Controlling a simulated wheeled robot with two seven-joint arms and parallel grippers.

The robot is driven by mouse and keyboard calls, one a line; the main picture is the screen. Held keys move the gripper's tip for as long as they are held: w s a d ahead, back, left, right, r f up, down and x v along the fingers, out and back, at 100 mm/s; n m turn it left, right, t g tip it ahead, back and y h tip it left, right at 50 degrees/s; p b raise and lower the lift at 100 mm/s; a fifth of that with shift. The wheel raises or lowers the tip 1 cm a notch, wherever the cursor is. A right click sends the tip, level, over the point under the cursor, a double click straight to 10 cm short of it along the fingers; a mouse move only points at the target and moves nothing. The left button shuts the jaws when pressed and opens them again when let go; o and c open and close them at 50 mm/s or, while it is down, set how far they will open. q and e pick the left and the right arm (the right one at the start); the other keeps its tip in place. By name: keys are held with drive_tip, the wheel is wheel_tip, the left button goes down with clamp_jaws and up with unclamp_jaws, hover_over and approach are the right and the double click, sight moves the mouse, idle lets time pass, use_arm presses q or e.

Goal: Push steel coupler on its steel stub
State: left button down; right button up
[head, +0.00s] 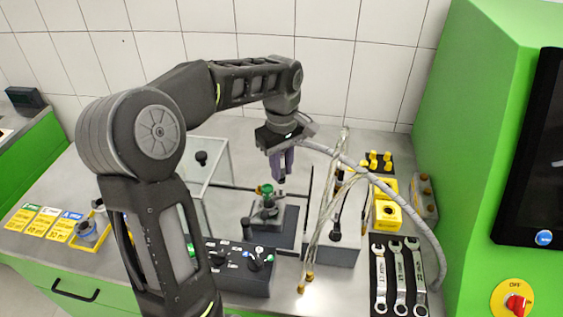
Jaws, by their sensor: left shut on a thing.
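My left gripper (282,176) points down above the middle of the bench, its purple-grey fingers shut on a small part. That part is mostly hidden between the fingers, and I take it to be the steel coupler. A grey corrugated hose (372,178) runs from beside the gripper to the right. Just below and left of the fingertips stands a small dark fixture (266,212) with a green part (265,189) on top. The fingertips look close to it, but I cannot tell whether they touch. I cannot make out the steel stub clearly. My right gripper is not in view.
A black control box (238,268) stands in front of the fixture. Thin pale hoses with brass ends (305,284) hang at its right. Wrenches (397,275), yellow blocks (386,212) and a green cabinet (478,150) are further right. A clear-walled box (206,180) is behind left.

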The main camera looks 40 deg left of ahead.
sight(281, 189)
use_arm(q)
drive_tip(key=shift+f+b, duration=0.3)
drive_tip(key=shift+f, duration=0.45)
drive_tip(key=shift+f+b, duration=0.3)
idle(0.8)
drive_tip(key=shift+f+b, duration=0.45)
drive_tip(key=shift+f, duration=0.15)
drive_tip(key=shift+f+b, duration=0.45)
drive_tip(key=shift+f, duration=0.15)
idle(1.1)
drive_tip(key=c, duration=1.2)
unclamp_jaws()
drive_tip(key=shift+f, duration=0.1)
